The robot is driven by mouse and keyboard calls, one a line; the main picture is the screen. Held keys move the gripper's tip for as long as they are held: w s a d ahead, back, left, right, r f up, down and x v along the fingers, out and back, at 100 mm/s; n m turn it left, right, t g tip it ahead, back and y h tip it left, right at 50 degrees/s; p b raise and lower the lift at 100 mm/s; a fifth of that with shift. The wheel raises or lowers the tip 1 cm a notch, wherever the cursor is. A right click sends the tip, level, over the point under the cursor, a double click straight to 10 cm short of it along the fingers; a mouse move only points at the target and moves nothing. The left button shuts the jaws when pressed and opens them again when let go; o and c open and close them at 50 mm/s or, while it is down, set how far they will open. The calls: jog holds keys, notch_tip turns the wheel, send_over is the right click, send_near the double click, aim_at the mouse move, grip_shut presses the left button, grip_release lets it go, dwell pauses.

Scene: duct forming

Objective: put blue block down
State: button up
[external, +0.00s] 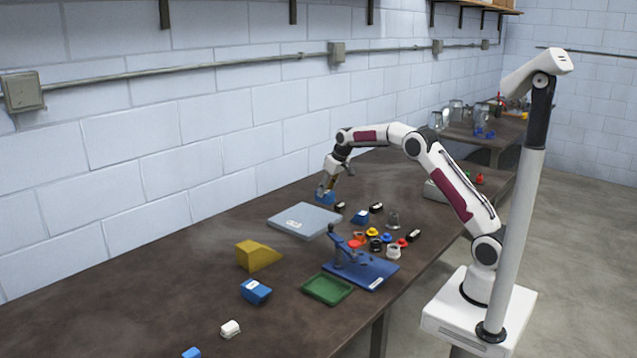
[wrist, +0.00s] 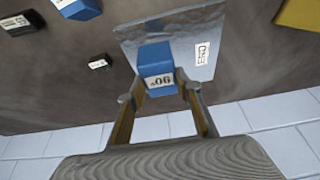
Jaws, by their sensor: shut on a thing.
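A blue block (external: 326,198) with a white label reading "90°" is held in my gripper (external: 326,186), beyond the far edge of a flat grey plate (external: 290,222). In the wrist view the blue block (wrist: 156,62) sits between the two finger ends of my gripper (wrist: 158,88). Behind it lies the grey plate (wrist: 205,45) with a label reading "END". The fingers are shut on the block. I cannot tell whether its underside touches the table.
Other blue blocks (external: 255,291) (external: 360,217) and a yellow wedge block (external: 257,256) lie on the dark table (external: 130,310). A blue stand (external: 365,270), green tray (external: 327,289) and several small coloured parts sit right of the plate. The wall (external: 150,150) runs close behind.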

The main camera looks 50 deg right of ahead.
aim_at(326, 200)
jog(key=shift+f, duration=2.45)
jog(key=shift+f, duration=0.1)
jog(key=shift+f, duration=1.75)
jog(key=shift+f, duration=0.1)
jog(key=o, duration=1.3)
jog(key=shift+f, duration=0.1)
jog(key=shift+o, duration=0.2)
jog(key=v, duration=1.1)
jog(key=shift+r, duration=0.45)
jog(key=shift+s+r, duration=0.15)
jog(key=shift+r, duration=0.05)
